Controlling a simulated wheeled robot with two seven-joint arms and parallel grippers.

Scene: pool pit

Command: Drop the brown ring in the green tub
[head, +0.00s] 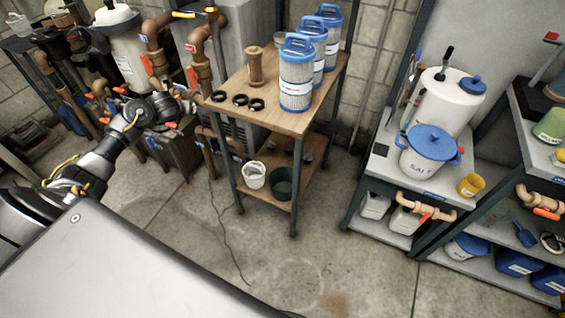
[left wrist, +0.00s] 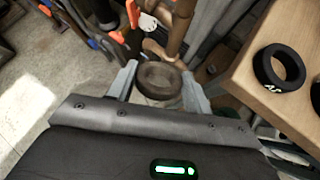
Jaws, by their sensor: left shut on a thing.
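In the left wrist view my left gripper (left wrist: 160,88) is shut on a brown ring (left wrist: 158,78), with one finger on each side of it. In the head view my left arm reaches from the left towards the left edge of the wooden table; the held ring is hard to make out there. The green tub (head: 284,184) stands upright on the lower shelf of that table, below and to the right of my left gripper. My right gripper is not in view.
A white tub (head: 253,176) stands just left of the green tub. Pipes (head: 200,60) are close behind my left arm.

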